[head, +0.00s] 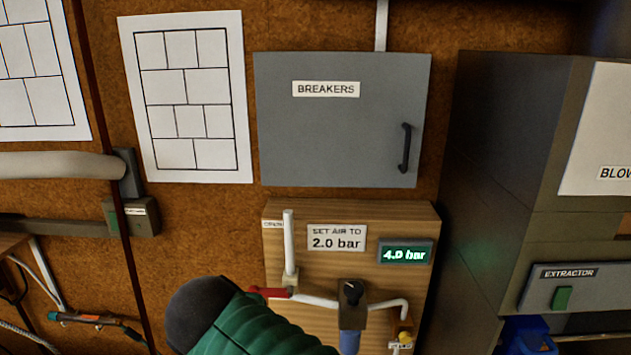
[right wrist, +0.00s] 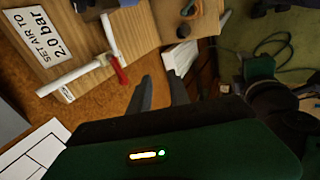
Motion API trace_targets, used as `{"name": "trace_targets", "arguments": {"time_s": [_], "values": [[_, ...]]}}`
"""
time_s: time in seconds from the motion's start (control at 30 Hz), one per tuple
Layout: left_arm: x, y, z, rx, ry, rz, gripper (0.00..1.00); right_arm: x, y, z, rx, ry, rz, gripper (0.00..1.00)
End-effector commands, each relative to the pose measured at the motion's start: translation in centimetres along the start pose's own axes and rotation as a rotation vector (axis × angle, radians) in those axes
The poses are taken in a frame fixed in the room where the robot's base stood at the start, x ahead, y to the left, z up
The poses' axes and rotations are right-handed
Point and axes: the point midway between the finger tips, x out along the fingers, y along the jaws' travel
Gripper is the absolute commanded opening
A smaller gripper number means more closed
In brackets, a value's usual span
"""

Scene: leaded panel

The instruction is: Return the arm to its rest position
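My right gripper (right wrist: 160,82) shows in the right wrist view, its two dark fingers apart with nothing between them. It is close to the wooden air board (head: 280,234), apart from the red valve lever (right wrist: 119,72). A green and black arm section of mine covers the lower middle of the head view; no fingers show there. The red lever (head: 268,292) lies crosswise on the white pipe. The regulator (head: 352,294) has a dark knob and a blue bowl. The display (head: 405,254) reads 4.0 bar; the sign (head: 336,238) says 2.0 bar. My left gripper is out of view.
A shut grey breaker cabinet (head: 340,130) hangs above the board. A dark cabinet (head: 500,170) stands to the right, with an extractor switch panel (head: 570,288). A torch with hoses (head: 85,319) is at lower left. Paper patterns (head: 190,95) hang on the wall.

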Motion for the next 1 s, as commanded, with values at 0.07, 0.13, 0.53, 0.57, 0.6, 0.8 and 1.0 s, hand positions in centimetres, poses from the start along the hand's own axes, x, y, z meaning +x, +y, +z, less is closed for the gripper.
{"name": "trace_targets", "arguments": {"time_s": [0.07, 0.13, 0.53, 0.57, 0.6, 0.8, 1.0], "values": [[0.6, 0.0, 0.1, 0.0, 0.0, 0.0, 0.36, 1.8, -0.5, 1.3, 0.039, -0.012, -0.017, 0.23], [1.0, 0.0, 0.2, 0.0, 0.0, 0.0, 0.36, 3.4, -0.9, 2.4, 0.078, -0.021, -0.034, 0.23], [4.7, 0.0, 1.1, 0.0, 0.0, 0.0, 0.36, 15.8, -7.2, 14.7, 0.53, -0.105, -0.169, 0.23], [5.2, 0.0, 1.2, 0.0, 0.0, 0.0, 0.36, 17.1, -8.3, 16.3, 0.594, -0.116, -0.183, 0.23], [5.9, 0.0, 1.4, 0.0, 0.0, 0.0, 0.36, 18.9, -10.0, 18.7, 0.694, -0.135, -0.201, 0.23], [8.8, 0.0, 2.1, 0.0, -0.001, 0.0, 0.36, 24.8, -19.7, 29.2, 1.232, -0.228, -0.237, 0.23], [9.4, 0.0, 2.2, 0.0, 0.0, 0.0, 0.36, 25.6, -23.8, 32.5, 1.458, -0.27, -0.225, 0.23]]}}
